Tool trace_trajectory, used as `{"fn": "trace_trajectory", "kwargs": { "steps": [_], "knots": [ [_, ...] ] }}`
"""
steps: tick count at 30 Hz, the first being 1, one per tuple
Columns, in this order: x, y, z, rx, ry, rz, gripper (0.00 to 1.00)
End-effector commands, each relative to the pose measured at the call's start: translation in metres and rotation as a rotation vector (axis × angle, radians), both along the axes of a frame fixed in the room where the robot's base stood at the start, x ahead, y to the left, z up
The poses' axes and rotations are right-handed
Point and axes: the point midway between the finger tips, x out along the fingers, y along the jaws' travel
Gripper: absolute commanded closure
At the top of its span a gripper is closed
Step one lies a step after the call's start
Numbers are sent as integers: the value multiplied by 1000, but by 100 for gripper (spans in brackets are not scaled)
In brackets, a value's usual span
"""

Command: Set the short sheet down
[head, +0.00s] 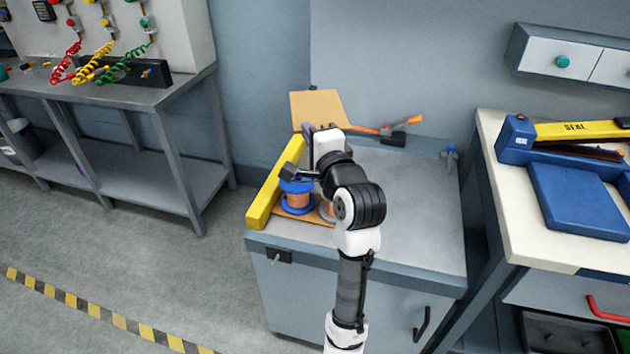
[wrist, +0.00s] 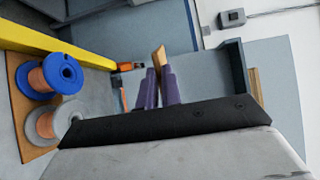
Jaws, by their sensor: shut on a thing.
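The short sheet (head: 318,108) is a flat tan board at the far side of the grey cabinet top. My gripper (head: 307,130) is at its near edge. In the wrist view the purple fingers (wrist: 161,88) are closed on the sheet (wrist: 160,56), which shows nearly edge-on beyond the tips. In the head view the sheet's broad face shows, close to the back wall. The fingers hide its gripped edge, and I cannot tell whether it touches the cabinet top.
A blue spool (head: 297,186) of copper wire and a grey spool (wrist: 47,121) stand on another brown sheet (wrist: 20,117), beside a yellow bar (head: 275,185). An orange-handled tool (head: 392,137) lies at the back.

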Motion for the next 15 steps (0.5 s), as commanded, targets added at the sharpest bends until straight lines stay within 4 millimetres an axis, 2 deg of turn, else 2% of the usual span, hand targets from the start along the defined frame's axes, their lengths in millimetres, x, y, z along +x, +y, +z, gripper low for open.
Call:
{"fn": "trace_trajectory", "kwargs": {
  "steps": [15],
  "knots": [
    [0,0,-129,4,7,-1,100]
  ]
}}
